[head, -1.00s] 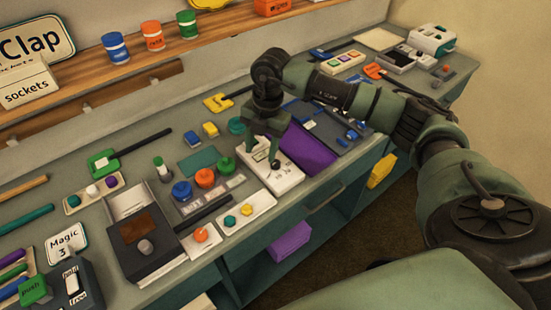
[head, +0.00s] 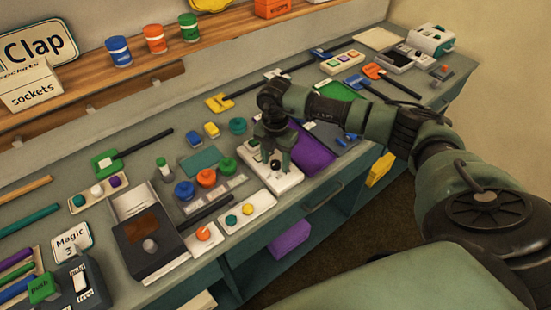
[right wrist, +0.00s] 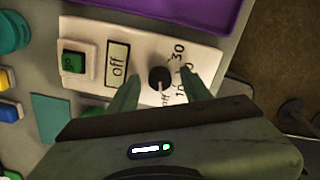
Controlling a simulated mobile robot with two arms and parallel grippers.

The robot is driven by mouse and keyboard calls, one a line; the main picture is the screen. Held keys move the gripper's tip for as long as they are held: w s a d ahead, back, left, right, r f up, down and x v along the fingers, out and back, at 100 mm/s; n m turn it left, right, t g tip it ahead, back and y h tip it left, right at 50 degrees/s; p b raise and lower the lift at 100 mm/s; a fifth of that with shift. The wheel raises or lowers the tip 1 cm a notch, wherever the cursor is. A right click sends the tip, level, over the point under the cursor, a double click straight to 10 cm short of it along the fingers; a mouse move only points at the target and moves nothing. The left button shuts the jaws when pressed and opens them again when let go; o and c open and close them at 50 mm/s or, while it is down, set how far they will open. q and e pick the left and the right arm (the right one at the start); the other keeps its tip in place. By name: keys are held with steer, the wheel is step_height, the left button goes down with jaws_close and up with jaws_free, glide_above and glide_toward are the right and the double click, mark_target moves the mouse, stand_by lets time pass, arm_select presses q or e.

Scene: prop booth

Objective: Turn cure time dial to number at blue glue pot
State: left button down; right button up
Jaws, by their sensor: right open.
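In the head view the panel (head: 254,158) lies near the counter's front edge. My right gripper (head: 276,164) is open above the panel, its fingers either side of the knob; I cannot tell whether they touch it. A blue pot (head: 118,51) with a white label stands on the shelf; its label is too small to read. My left gripper is out of view.
Orange (head: 155,39) and green (head: 189,27) pots stand beside the blue one. A purple tray (head: 312,155) lies right of the panel. A dark box (head: 148,248) and white plates with coloured knobs (head: 247,208) are to its left. The counter is crowded.

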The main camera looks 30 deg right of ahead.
jaws_close()
steer(key=n+b, duration=0.4)
steer(key=shift+f+n, duration=0.15)
steer(key=shift+n, duration=0.25)
steer(key=n+b, duration=0.2)
steer(key=n, duration=0.1)
steer(key=shift+n+b, duration=0.55)
steer(key=shift+n, duration=0.35)
steer(key=shift+r, duration=0.2)
jaws_free()
